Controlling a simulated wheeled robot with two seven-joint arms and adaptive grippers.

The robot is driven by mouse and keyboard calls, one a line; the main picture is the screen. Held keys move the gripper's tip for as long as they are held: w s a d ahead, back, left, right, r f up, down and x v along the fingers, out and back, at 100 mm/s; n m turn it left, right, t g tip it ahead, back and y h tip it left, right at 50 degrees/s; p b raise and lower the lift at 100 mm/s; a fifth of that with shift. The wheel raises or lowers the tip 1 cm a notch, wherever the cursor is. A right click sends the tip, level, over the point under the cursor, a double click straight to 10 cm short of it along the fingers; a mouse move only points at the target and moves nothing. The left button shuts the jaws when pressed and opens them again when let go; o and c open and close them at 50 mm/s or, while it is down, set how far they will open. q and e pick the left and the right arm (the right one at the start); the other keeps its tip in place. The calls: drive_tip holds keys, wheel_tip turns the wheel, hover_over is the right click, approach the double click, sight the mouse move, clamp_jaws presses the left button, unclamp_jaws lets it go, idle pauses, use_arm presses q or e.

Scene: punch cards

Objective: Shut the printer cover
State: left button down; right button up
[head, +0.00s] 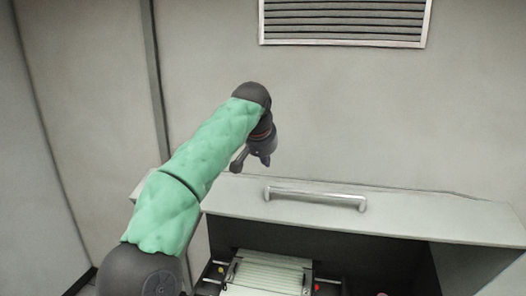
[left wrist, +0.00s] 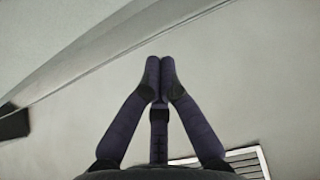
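The printer cover (head: 400,220) is a pale grey panel with a bar handle (head: 315,196) across its front. It is raised, and the dark inside of the printer shows below it, with striped paper (head: 268,274) between black side parts. My left gripper (head: 263,157) is above the cover, left of the handle, and looks apart from it. My right gripper is not in view.
A grey wall stands behind the printer, with a slatted vent (head: 345,22) high up; a vent also shows in the left wrist view (left wrist: 245,162). The space above the cover to the right of my left arm is clear.

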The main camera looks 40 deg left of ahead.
sight(262, 181)
use_arm(q)
drive_tip(key=shift+s+a+f, duration=0.15)
drive_tip(key=shift+f, duration=0.2)
drive_tip(key=shift+s+d+f, duration=0.2)
drive_tip(key=shift+s+d, duration=0.25)
drive_tip(key=shift+s, duration=0.15)
drive_tip(key=shift+s+d+f, duration=0.15)
drive_tip(key=shift+s+d, duration=0.3)
drive_tip(key=shift+s, duration=0.1)
drive_tip(key=shift+s+d, duration=0.15)
drive_tip(key=shift+f, duration=0.2)
drive_tip(key=shift+s, duration=0.1)
